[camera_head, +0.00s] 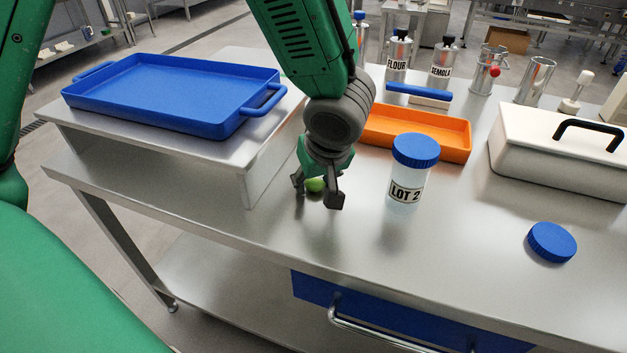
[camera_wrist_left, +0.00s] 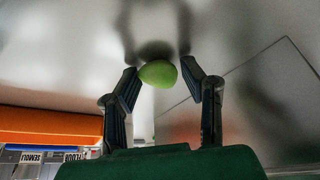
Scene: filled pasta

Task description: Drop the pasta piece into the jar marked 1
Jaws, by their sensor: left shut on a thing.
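A small green pasta piece (camera_head: 315,184) is held between the fingertips of my left gripper (camera_head: 317,191), just above or at the steel table; I cannot tell whether it touches the surface. In the left wrist view the pasta piece (camera_wrist_left: 158,73) is a rounded green lump between the two dark fingers. A clear jar (camera_head: 405,190) with a blue lid and the label "LOT 2" stands upright to the right of the gripper. A jar marked 1 is not visible in either view. My right gripper is out of view.
A blue tray (camera_head: 170,78) rests on a raised steel shelf at left. An orange tray (camera_head: 455,155) lies behind the jar. A loose blue lid (camera_head: 552,242) lies front right, near a white box (camera_head: 550,158) with a black handle. Canisters stand behind. The table's front middle is clear.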

